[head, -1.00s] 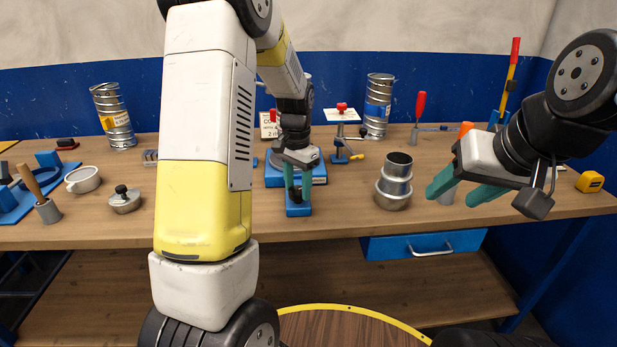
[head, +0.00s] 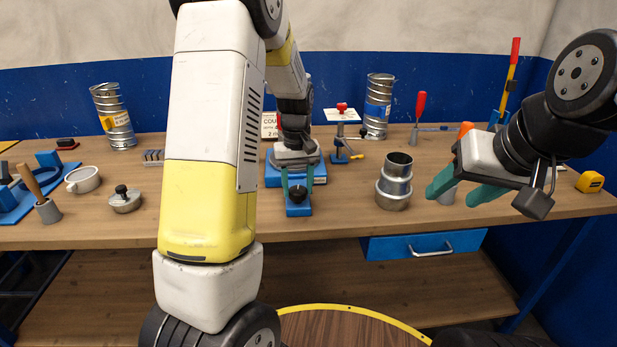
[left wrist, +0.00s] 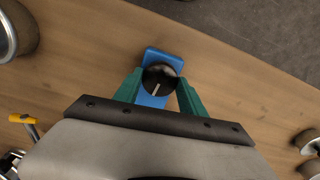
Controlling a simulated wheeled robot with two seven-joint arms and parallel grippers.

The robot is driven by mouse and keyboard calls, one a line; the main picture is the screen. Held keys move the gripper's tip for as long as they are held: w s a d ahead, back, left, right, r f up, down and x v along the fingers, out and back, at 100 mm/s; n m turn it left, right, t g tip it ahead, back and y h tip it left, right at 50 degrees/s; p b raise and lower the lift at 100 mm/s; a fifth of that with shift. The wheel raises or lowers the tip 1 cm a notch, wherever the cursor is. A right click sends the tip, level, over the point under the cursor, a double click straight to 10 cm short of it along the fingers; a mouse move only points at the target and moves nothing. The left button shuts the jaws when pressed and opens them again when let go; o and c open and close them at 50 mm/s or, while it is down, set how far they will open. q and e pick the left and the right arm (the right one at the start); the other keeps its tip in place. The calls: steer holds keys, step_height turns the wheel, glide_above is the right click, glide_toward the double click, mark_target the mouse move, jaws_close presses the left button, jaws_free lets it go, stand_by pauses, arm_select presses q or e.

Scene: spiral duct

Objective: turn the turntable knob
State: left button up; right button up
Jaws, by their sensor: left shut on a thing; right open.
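The turntable knob (left wrist: 160,79) is black and round with a pale pointer line. It sits on a small blue base (left wrist: 152,57) at the bench's front edge, and the knob also shows in the head view (head: 298,193). My left gripper (left wrist: 160,84) is shut on the knob, one green finger on each side, pointing down at it. It also shows in the head view (head: 298,184). The blue turntable (head: 318,171) behind is partly hidden by my left wrist. My right gripper (head: 455,190) is open and empty above the bench's right side.
A stepped metal duct piece (head: 394,182) stands right of the knob. A lidded pot (head: 125,200) and a white cup (head: 83,180) stand to the left. A small press with a red knob (head: 341,125) stands behind. The wooden bench (head: 240,231) is clear along its front.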

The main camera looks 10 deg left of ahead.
mark_target(298, 190)
arm_select(q)
steer(key=shift+n, duration=1.5)
steer(key=o, duration=1.4)
step_height(298, 190, up, 7)
steer(key=shift+r, duration=0.4)
